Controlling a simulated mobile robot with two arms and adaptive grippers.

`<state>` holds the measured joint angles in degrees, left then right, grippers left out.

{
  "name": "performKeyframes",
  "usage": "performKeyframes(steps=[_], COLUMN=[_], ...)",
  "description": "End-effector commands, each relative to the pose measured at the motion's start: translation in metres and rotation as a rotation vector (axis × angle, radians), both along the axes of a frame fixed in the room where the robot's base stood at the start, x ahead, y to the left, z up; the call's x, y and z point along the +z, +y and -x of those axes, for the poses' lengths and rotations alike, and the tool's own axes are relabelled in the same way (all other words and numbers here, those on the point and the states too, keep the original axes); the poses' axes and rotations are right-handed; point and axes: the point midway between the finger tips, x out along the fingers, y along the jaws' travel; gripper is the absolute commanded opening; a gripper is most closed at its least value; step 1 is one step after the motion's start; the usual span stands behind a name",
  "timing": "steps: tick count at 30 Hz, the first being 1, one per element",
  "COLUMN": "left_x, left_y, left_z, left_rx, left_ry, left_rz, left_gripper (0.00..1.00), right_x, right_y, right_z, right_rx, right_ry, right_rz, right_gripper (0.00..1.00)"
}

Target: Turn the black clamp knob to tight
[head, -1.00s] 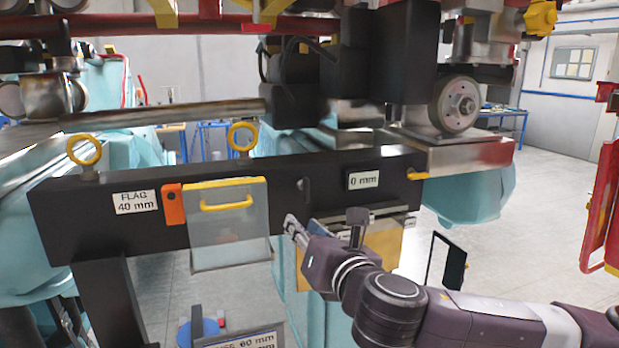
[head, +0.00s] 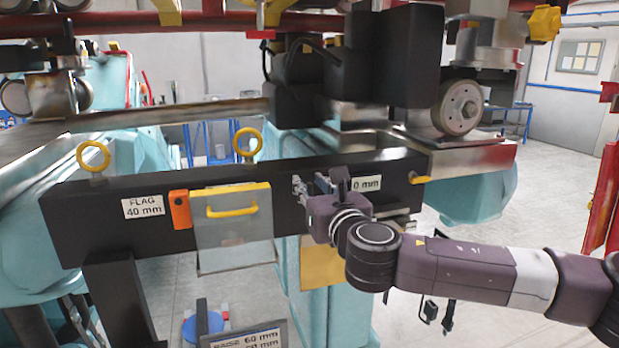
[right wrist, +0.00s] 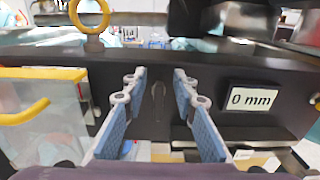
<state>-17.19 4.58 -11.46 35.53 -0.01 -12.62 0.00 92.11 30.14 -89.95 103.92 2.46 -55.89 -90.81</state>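The black clamp knob (right wrist: 158,97) is a narrow dark upright shape on the front face of the black beam (right wrist: 145,65) in the right wrist view. My right gripper (right wrist: 157,88) is open, with one blue-padded finger on each side of the knob. The fingers appear apart from it, and I cannot tell how far in front of it the tips are. In the head view my right gripper (head: 313,187) is at the beam's front and hides the knob. My left gripper is not in view.
A "0 mm" label (head: 366,184) is right of the knob. A clear panel with a yellow handle (head: 232,210) hangs to its left, beside an orange block (head: 180,209). A yellow ring (head: 247,144) stands on the beam. A tan panel (head: 318,263) is below.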

Motion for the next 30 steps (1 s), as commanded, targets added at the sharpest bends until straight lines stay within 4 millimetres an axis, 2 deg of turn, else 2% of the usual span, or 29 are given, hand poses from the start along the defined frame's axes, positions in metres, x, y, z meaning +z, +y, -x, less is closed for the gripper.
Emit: performKeyframes(steps=[11, 18, 30], left_x=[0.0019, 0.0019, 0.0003], left_y=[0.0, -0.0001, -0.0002], left_z=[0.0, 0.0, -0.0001], left_rx=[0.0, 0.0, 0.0], left_ry=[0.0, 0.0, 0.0], left_rz=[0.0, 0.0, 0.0], left_gripper=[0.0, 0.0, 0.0], right_x=[-0.0008, -0.0007, -0.0021], right_y=[0.0023, 0.002, 0.0011], right_z=[-0.0047, -0.0047, -0.005], right_rx=[0.002, 0.001, 0.001], right_ry=[0.0, 0.0, 0.01], right_rz=[0.0, 0.0, -0.024], right_gripper=[0.26, 0.0, 0.0])
